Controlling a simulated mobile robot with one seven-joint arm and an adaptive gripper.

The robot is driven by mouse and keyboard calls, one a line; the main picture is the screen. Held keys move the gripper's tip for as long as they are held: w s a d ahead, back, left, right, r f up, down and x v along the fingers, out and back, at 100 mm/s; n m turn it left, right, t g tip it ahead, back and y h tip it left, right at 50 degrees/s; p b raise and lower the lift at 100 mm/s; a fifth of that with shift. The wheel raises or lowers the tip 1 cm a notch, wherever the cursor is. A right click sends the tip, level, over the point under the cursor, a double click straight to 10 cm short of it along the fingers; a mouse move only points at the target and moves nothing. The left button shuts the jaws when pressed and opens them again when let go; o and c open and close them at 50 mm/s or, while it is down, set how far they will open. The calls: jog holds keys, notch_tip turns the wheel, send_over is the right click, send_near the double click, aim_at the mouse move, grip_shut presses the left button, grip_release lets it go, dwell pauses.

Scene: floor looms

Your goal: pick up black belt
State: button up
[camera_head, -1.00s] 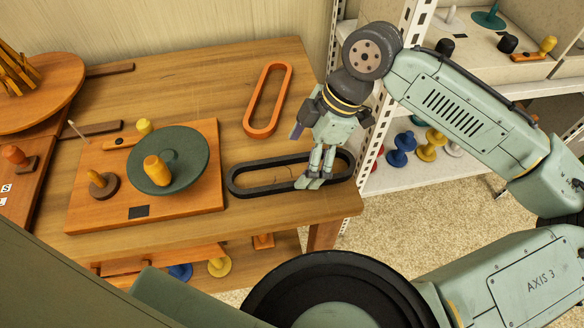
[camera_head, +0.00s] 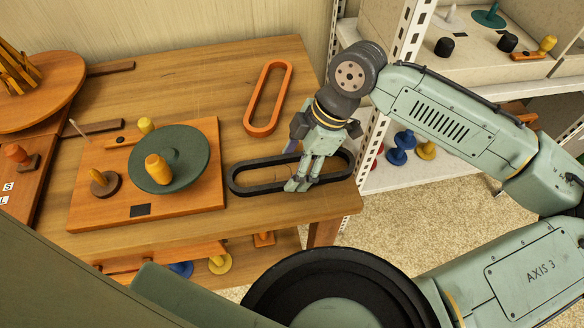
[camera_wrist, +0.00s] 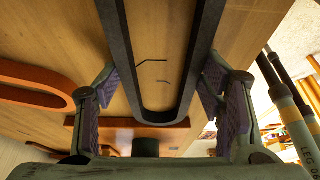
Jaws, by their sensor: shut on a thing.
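The black belt (camera_head: 252,190) is a long dark loop lying at the table's front right. In the wrist view the belt (camera_wrist: 160,117) runs away from me, with its rounded end near my gripper. My gripper (camera_head: 298,186) is low over the right part of the belt, pointing down. The belt appears flat on the table; I cannot tell whether any part is lifted.
An orange belt (camera_head: 249,118) lies behind the black one. A wooden board (camera_head: 200,197) with a green disc (camera_head: 185,178) and pegs lies to the left. A white shelf rack (camera_head: 407,30) stands close on the right. The table's front edge is near the belt.

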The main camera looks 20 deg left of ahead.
jog(key=c, duration=0.4)
jog(key=shift+c, duration=0.2)
